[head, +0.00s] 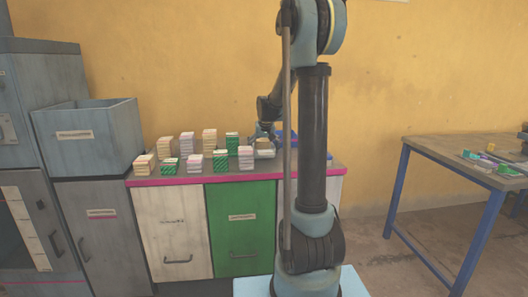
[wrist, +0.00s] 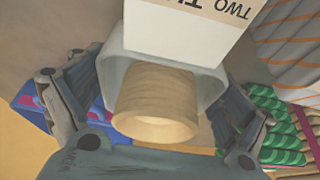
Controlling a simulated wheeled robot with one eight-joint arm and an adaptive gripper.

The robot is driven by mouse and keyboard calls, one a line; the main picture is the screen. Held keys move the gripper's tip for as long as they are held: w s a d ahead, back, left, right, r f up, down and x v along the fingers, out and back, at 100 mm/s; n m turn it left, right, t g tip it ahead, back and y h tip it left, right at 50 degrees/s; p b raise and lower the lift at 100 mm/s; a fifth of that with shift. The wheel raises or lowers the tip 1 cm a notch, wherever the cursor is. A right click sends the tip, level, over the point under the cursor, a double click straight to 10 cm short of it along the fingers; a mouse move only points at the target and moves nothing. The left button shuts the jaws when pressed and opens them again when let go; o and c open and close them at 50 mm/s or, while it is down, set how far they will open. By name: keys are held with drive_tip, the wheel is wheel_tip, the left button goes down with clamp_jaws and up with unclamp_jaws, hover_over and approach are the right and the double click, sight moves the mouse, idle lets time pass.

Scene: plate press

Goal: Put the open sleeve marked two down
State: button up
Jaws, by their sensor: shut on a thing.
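My gripper (wrist: 160,82) is shut, with one finger on each side of a pale grey-white piece. The sleeve marked two (wrist: 170,45) shows in the wrist view as this pale piece, with a white face and a tan label reading "TWO TH", cut off by the frame. A tan round ring (wrist: 158,105) with an open mouth faces the camera between the fingers. I cannot tell how it joins the pale piece. In the head view my gripper (head: 265,137) is low over the right part of the counter, with a small pale piece under it. Contact with the counter is unclear.
The counter (head: 235,176) has a pink front edge and several stacks in cream, pink-white and green (head: 222,161). A blue tray (head: 289,136) is behind my arm. A grey bin (head: 88,137) stands left. A separate table (head: 430,148) with small items stands right.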

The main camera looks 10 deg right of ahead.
drive_tip(key=o, duration=0.7)
drive_tip(key=shift+o, duration=0.2)
